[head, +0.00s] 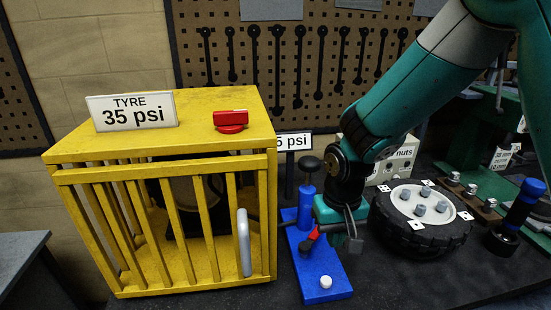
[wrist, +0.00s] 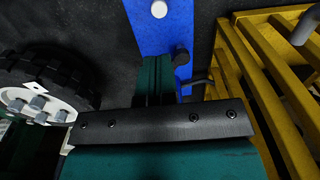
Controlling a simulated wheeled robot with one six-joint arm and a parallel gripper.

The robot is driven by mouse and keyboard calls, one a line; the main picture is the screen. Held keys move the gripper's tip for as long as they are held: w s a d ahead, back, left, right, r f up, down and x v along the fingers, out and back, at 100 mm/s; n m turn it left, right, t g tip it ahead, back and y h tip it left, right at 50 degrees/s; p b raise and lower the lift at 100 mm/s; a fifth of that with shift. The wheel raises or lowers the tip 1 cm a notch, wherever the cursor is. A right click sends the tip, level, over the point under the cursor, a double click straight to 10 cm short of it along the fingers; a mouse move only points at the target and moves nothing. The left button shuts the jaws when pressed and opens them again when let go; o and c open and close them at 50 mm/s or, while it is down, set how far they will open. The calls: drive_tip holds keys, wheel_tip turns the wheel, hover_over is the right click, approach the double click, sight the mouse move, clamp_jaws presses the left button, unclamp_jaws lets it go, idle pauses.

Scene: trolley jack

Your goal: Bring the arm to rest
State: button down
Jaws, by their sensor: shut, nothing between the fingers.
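My gripper (head: 328,212) is low over the blue base plate (head: 322,270), between the yellow cage and the tyre. In the wrist view its two teal fingers (wrist: 153,68) lie side by side, shut and empty, over the blue plate (wrist: 174,25). The plate carries a white knob (head: 326,282), a red lever (head: 313,235) and a blue cylinder with a black top (head: 308,164). My gripper partly hides the plate. I cannot tell whether the fingers touch anything on it.
The yellow barred cage (head: 165,150) stands close on the left, with a red knob (head: 231,121) and "TYRE 35 psi" sign (head: 132,112) on top. The tyre (head: 420,220) lies close on the right. A black-and-blue tool (head: 515,217) stands further right. A pegboard (head: 330,60) stands behind.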

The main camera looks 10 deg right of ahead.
drive_tip(key=s+a+r+n+y+b, duration=0.1)
drive_tip(key=s+a+r+n+y, duration=0.1)
drive_tip(key=s+r, duration=0.4)
drive_tip(key=s+a+r+n+y+b, duration=0.2)
drive_tip(key=s+r+n, duration=0.3)
drive_tip(key=s, duration=0.7)
drive_tip(key=shift+s+a+r, duration=0.2)
drive_tip(key=shift+s+r, duration=0.05)
drive_tip(key=shift+r, duration=0.3)
drive_tip(key=m+h+b, duration=0.4)
drive_tip(key=m+b, duration=0.1)
drive_tip(key=m, duration=0.2)
hover_over(327, 280)
wheel_tip(327, 280, down, 11)
drive_tip(key=shift+w+r, duration=0.1)
drive_tip(key=shift+r, duration=0.05)
wheel_tip(327, 280, down, 14)
drive_tip(key=shift+p, duration=1.2)
